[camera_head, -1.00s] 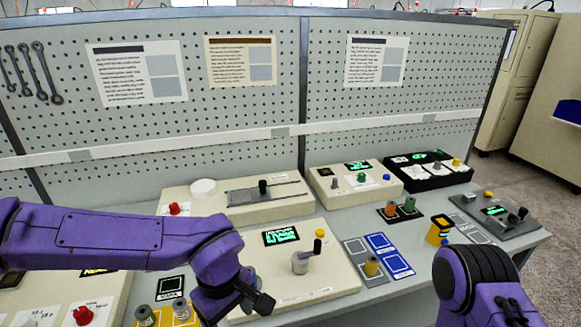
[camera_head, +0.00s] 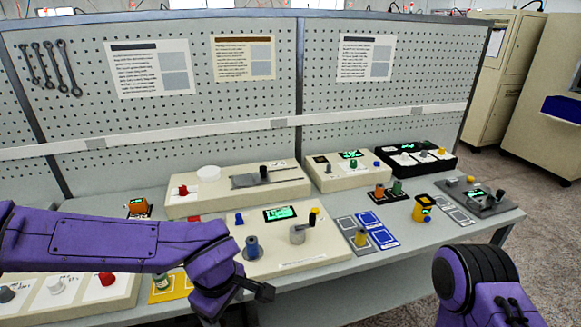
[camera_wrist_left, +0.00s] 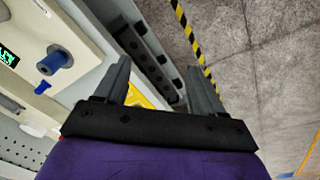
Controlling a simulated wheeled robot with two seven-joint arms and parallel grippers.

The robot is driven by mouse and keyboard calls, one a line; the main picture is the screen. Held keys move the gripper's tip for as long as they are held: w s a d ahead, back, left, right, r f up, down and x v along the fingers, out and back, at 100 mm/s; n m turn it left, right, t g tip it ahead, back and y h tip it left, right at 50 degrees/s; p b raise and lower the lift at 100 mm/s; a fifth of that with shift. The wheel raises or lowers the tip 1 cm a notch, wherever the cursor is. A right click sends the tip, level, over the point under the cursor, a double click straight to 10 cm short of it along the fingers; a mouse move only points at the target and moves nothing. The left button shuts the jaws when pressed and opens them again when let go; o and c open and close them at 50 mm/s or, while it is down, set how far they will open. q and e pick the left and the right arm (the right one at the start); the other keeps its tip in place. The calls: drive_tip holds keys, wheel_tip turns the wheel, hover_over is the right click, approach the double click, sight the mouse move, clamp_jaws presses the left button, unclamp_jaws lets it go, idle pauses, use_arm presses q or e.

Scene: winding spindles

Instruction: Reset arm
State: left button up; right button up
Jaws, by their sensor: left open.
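My left arm comes in from the left in the head view, and its gripper (camera_head: 250,292) hangs over the front edge of the bench. In the left wrist view the two fingers of this gripper (camera_wrist_left: 158,88) stand apart with nothing between them. Beyond them are the bench edge and the floor. My right arm (camera_head: 475,280) shows at the lower right in the head view, in front of the bench. Its fingers are out of the picture.
The winding machine (camera_head: 330,241) with a blue spool (camera_head: 252,248) stands just beyond my left gripper. A yellow pad (camera_head: 172,289) is beside my left arm. Floor in front is clear.

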use_arm(q)
drive_tip(key=s+a+f+t+y+b, duration=0.15)
drive_tip(key=a+f, duration=0.25)
drive_tip(key=f, duration=0.6)
drive_tip(key=a+f+t+y+b, duration=0.25)
drive_tip(key=a+f, duration=0.25)
drive_tip(key=f, duration=0.6)
drive_tip(key=s+a+f+m+g+b, duration=0.1)
drive_tip(key=s+a+f+m+b, duration=0.1)
drive_tip(key=s+f, duration=0.6)
drive_tip(key=s+a+f+m+g+h+b, duration=0.1)
drive_tip(key=s+a+f+m+b, duration=0.2)
drive_tip(key=s+a+f, duration=0.3)
drive_tip(key=s+f+m, duration=0.1)
drive_tip(key=s+f, duration=0.2)
drive_tip(key=s, duration=0.2)
drive_tip(key=shift+a, duration=0.3)
drive_tip(key=shift+b, duration=0.3)
